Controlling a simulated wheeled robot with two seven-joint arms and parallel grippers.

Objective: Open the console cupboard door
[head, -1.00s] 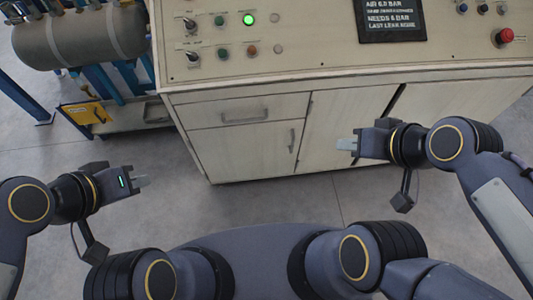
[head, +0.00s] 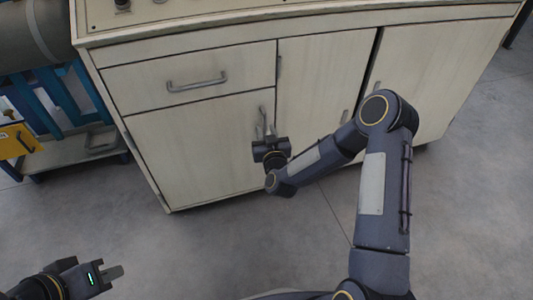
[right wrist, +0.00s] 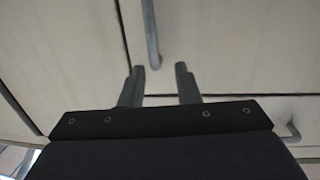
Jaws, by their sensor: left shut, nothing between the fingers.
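The console's cream cupboard door (head: 190,150) is closed below a drawer, with a vertical grey bar handle (head: 262,118) near its right edge. My right gripper (head: 266,133) is at this handle, partly hiding its lower end. In the right wrist view, the open fingers (right wrist: 160,72) point at the door front. A grey bar handle (right wrist: 151,35) reaches down to the gap between the fingertips. I cannot tell whether the fingers touch it. My left gripper (head: 114,273) is shut and empty, low at the left, away from the console.
A drawer with a horizontal handle (head: 197,82) is above the door. More closed cream panels (head: 318,85) are to the right. A blue-framed stand (head: 75,105) with a yellow box (head: 15,142) is at the left. The grey floor in front is clear.

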